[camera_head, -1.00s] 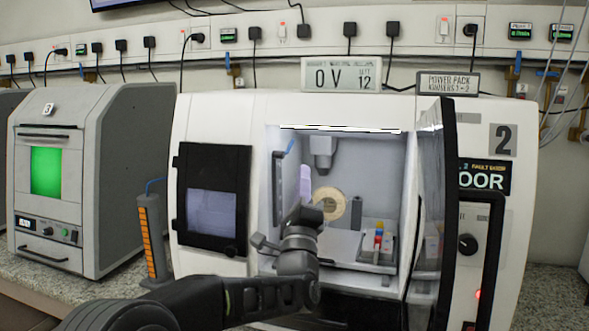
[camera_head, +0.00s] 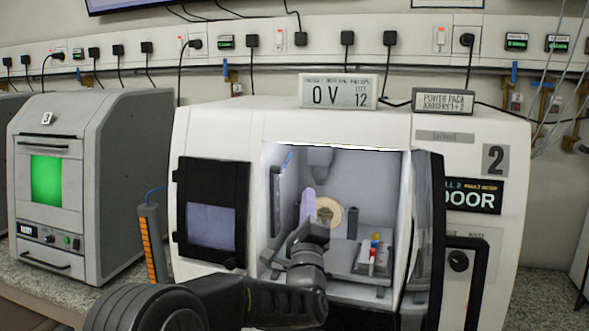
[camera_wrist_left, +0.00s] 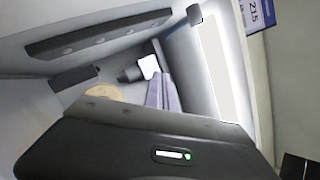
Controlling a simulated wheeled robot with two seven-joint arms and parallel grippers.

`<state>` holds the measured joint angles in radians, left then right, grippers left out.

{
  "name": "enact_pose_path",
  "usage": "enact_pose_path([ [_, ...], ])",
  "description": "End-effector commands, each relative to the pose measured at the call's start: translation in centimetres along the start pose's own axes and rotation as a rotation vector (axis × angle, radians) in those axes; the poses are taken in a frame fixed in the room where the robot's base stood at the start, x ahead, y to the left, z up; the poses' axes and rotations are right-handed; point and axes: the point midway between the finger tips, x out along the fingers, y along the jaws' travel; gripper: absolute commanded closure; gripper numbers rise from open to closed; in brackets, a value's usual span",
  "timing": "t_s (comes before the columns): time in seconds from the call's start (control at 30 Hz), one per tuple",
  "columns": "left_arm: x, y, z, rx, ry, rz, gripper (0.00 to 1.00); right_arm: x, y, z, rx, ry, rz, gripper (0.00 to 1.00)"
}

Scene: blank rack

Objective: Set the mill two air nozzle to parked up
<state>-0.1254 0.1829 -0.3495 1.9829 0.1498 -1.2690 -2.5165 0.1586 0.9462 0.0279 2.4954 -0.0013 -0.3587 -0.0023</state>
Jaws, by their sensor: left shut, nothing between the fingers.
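Mill two (camera_head: 455,133) is the white machine marked 2, and its front opening is uncovered. A small blue piece (camera_head: 288,159) shows high on the left inside the opening; it may be the air nozzle, but its setting is too small to read. My left gripper (camera_head: 308,194) reaches into the opening, its pale lavender fingers pointing up and closed together with nothing between them. The fingers are below and right of the blue piece, apart from it in the picture. They also show in the left wrist view (camera_wrist_left: 162,82). My right gripper is out of view.
A tan disc (camera_head: 328,212) is behind the fingers. A grey block with coloured pegs (camera_head: 374,250) is at the right inside. The dark open door (camera_head: 428,235) bounds the opening's right, and a black-framed window panel (camera_head: 211,212) its left.

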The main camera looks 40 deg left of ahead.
Motion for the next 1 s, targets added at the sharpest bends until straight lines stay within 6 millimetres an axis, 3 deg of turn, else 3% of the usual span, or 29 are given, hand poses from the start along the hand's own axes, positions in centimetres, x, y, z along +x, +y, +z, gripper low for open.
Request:
enact_pose_path([
  [0.33,7.1,-0.2,0.1,0.001,-0.002,-0.001,1.0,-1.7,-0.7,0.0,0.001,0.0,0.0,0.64],
  [0.6,7.7,0.0,3.5,0.001,0.0,0.0,1.0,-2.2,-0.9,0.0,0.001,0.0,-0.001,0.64],
  [1.0,7.8,0.0,3.9,0.001,0.0,0.001,1.0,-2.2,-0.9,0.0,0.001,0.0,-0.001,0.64],
])
